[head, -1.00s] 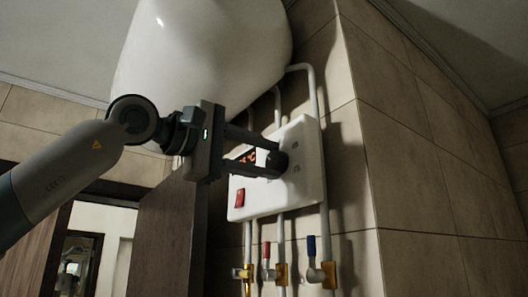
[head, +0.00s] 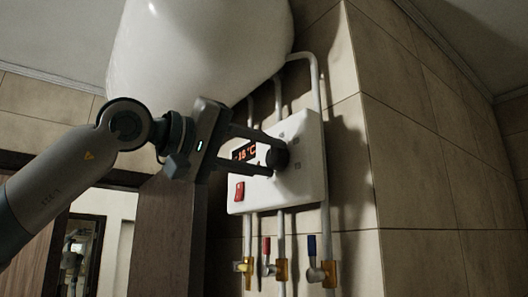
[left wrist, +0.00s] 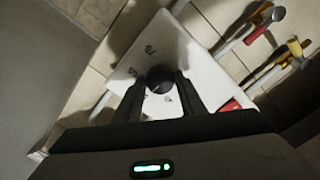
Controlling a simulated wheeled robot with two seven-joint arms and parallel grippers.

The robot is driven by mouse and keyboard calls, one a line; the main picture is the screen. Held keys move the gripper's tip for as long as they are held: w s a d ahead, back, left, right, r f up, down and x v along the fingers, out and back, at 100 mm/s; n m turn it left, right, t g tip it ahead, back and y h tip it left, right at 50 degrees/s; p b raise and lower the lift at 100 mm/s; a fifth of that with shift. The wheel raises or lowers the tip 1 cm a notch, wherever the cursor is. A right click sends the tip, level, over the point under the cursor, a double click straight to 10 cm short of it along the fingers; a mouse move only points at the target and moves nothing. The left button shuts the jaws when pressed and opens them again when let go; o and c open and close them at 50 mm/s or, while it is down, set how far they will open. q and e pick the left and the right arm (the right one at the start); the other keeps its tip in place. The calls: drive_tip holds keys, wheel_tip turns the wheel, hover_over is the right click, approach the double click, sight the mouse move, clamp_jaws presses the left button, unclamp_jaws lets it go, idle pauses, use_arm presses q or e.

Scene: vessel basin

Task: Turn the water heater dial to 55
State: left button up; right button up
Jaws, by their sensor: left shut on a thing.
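The black dial (head: 277,158) sits on the white control panel (head: 308,185) of the water heater. It also shows in the left wrist view (left wrist: 160,78). My left gripper (head: 272,158) is shut on the dial, with one finger above and one below it in the head view and one on each side in the left wrist view (left wrist: 161,90). The red display (head: 244,153) on the panel reads what looks like 15 °C; any leading sign is unclear behind the fingers. A red switch (head: 240,191) is at the panel's lower left. My right gripper is not in view.
The white tank (head: 200,45) hangs above the panel. Pipes run below the panel to a red-handled valve (head: 267,250) and a blue-handled valve (head: 312,246). A tiled wall corner (head: 365,100) stands to the right. A doorway is at lower left.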

use_arm(q)
drive_tip(key=shift+f, duration=0.2)
drive_tip(key=o, duration=1)
drive_tip(key=shift+o, duration=0.2)
drive_tip(key=shift+s+a+r, duration=0.1)
drive_tip(key=shift+s+a+b, duration=0.3)
drive_tip(key=shift+a+b, duration=0.1)
drive_tip(key=shift+b, duration=0.05)
drive_tip(key=b+v, duration=0.6)
drive_tip(key=v, duration=1)
